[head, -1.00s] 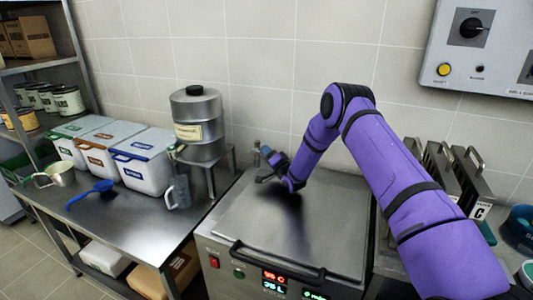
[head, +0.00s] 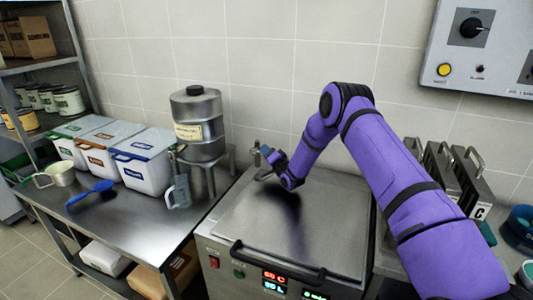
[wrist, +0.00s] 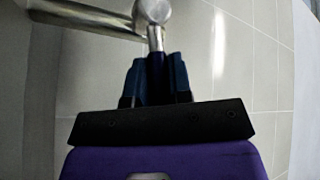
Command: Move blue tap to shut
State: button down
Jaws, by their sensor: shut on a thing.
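The blue tap shows in the wrist view as a metal valve body (wrist: 153,10) on a horizontal metal pipe (wrist: 85,17), with a short stem pointing towards me. Its blue handle (wrist: 156,72) sits between the fingers of my gripper (wrist: 155,68). My gripper is shut on this handle. In the head view my gripper (head: 268,158) is at the tap, by the wall behind the back left of the steel lid. The tap is small there and mostly hidden by the gripper, so its handle angle is hard to read.
A steel cooker with a flat lid (head: 250,221) and front handle stands below my arm. A steel canister (head: 198,125) is on a stand at left, with a grey jug (head: 178,193) below. Lidded bins (head: 143,172) and a blue scoop (head: 91,193) are further left.

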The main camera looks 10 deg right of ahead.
aim_at(256, 150)
jog(key=g, duration=0.1)
jog(key=r+n+g+h, duration=0.1)
jog(key=r+n+g, duration=0.1)
jog(key=shift+w+a+r, duration=0.15)
jog(key=shift+w+a, duration=0.1)
jog(key=shift+a, duration=0.1)
jog(key=r+n+g+h, duration=0.1)
jog(key=w+a+n+g+h, duration=0.1)
jog(key=g, duration=0.1)
jog(key=shift+a+r, duration=0.2)
jog(key=shift+r, duration=0.2)
jog(key=g+h, duration=0.1)
jog(key=w+a+n+g+h, duration=0.1)
jog(key=shift+a+r+n+g, duration=0.3)
jog(key=shift+r+g, duration=0.05)
jog(key=shift+g, duration=0.05)
jog(key=shift+w+a+r+n+g+h, duration=0.1)
jog(key=shift+w+a+n+g+h, duration=0.2)
jog(key=shift+g+h, duration=0.35)
jog(key=shift+w+a+n+g+h, duration=0.3)
jog(key=shift+g+h, duration=0.15)
jog(key=shift+h, duration=0.3)
jog(key=c, duration=1)
grip_release()
jog(key=shift+c, duration=0.2)
